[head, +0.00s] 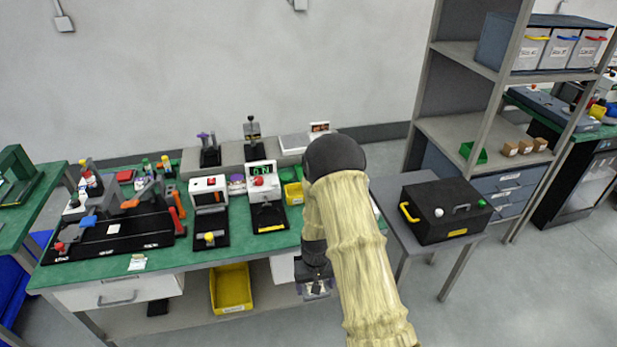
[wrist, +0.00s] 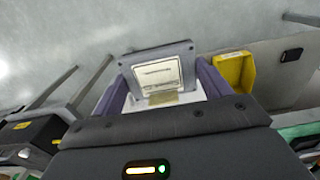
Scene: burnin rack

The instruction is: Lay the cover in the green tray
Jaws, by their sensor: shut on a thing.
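My gripper (head: 315,284) hangs below my arm, in front of the bench's right end in the head view. In the wrist view my gripper (wrist: 161,78) is shut on the cover (wrist: 185,53), a grey framed plate with a pale, window-like middle. The cover sits between the two purple-grey fingers, clear of any surface that I can see. In the head view the cover is small and partly hidden by the gripper. A small green tray (head: 473,152) stands on the middle shelf of the rack at the right, well away from my gripper.
The green-topped bench (head: 110,263) carries several test devices. A yellow bin (head: 231,288) sits on its lower shelf and also shows in the wrist view (wrist: 234,71). A side table holds a black box (head: 444,211). Brown boxes (head: 510,148) stand beside the green tray.

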